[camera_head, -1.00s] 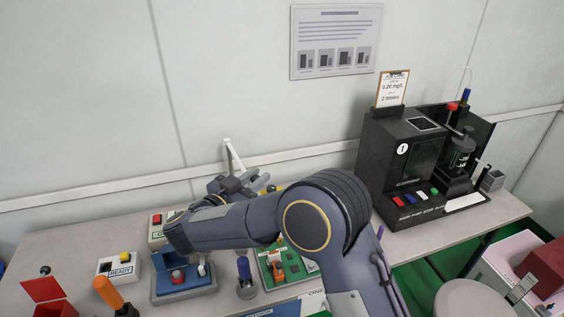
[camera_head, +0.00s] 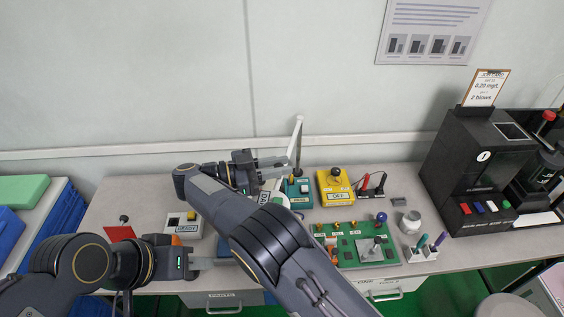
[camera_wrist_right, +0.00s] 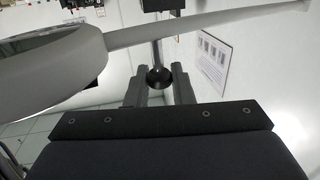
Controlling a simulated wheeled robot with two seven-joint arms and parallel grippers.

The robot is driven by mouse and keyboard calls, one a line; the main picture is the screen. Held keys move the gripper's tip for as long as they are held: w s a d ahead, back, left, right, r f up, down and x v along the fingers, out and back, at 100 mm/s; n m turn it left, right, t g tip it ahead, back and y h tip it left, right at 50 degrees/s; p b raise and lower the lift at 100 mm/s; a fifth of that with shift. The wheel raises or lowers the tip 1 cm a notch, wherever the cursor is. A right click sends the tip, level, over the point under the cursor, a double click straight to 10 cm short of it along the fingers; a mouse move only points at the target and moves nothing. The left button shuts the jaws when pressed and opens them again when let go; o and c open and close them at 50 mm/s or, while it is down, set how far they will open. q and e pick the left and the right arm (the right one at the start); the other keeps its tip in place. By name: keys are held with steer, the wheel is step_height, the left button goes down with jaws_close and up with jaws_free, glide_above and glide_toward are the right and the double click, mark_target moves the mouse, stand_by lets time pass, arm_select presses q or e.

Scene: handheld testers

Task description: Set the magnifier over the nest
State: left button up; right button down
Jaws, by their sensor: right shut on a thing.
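The magnifier's white arm (camera_head: 297,140) rises at the back of the bench in the head view. In the right wrist view its white ring (camera_wrist_right: 60,65) fills the left side, with a tapering white arm (camera_wrist_right: 210,30) running right. My right gripper (camera_head: 285,162) is at the magnifier; in the wrist view its fingers (camera_wrist_right: 159,88) are shut on a dark round knob (camera_wrist_right: 159,76) on a thin rod. My left gripper (camera_head: 208,263) is low at the front left, apart from the magnifier; its finger opening is unclear. I cannot tell which part is the nest; my right arm hides some of the bench.
A green board (camera_head: 350,258) with a grey fixture (camera_head: 370,248) lies right of my right arm. Behind it are a yellow OFF box (camera_head: 334,190) and a teal box (camera_head: 298,196). A READY box (camera_head: 184,226) stands left. A black machine (camera_head: 480,165) stands right.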

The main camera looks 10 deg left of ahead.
steer(key=shift+r, duration=0.15)
steer(key=c, duration=1.3)
jaws_free()
steer(key=shift+r, duration=0.4)
steer(key=r, duration=0.1)
steer(key=r+b, duration=0.1)
steer(key=r, duration=0.1)
steer(key=shift+s, duration=0.3)
arm_select(q)
step_height(320, 180, down, 3)
steer(key=shift+r+b, duration=0.15)
steer(key=shift+b, duration=0.75)
arm_select(e)
steer(key=s+d+r, duration=0.2)
steer(key=s+r, duration=0.7)
steer(key=s, duration=0.4)
steer(key=shift+d, duration=0.35)
arm_select(q)
steer(key=shift+c, duration=0.5)
